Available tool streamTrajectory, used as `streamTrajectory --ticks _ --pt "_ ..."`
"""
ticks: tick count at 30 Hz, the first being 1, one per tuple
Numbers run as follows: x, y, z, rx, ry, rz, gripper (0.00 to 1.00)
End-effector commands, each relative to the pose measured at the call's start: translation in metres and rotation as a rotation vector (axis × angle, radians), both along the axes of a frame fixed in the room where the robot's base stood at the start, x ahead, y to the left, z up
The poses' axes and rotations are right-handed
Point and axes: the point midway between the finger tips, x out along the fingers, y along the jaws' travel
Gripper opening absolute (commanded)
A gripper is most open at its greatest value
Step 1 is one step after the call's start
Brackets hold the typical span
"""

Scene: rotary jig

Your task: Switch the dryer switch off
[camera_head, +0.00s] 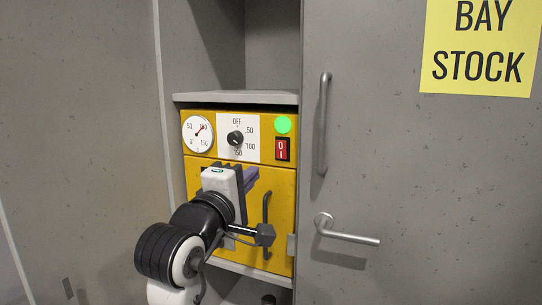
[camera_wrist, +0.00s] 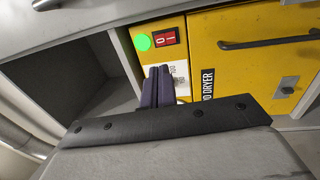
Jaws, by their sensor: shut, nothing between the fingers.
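The yellow dryer (camera_head: 226,167) sits in a grey cabinet recess. Its red dryer switch (camera_head: 282,149), marked 0 and I, is at the right of the upper panel, under a round green lamp (camera_head: 283,124) that glows. The wrist view also shows the switch (camera_wrist: 166,38) and the green lamp (camera_wrist: 143,42). My gripper (camera_head: 253,176) is shut and empty, in front of the dryer and below and left of the switch. In the wrist view its purple fingers (camera_wrist: 158,71) lie together just short of the switch, apart from it as far as I can tell. Which way the rocker is tipped is unclear.
A dial knob (camera_head: 235,138) and a round gauge (camera_head: 198,134) are left of the switch. A dark door handle (camera_head: 266,222) is below. The grey cabinet door at right has a vertical handle (camera_head: 323,124) and a lever (camera_head: 345,233). A shelf edge (camera_head: 236,97) overhangs the panel.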

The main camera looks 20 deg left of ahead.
Motion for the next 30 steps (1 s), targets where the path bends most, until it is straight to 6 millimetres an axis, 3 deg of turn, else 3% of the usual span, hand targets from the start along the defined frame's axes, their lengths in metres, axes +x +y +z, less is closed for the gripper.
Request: streamTrajectory --ticks 5,18,24,30 --pt "0.021 -0.001 0.004 -0.001 0.002 -0.003 0.00" --pt "0.109 -0.004 0.019 0.001 0.001 0.000 0.00" --pt "0.131 -0.004 0.020 0.001 0.000 0.001 0.00" --pt "0.137 -0.004 0.019 0.001 -0.001 0.001 0.00"
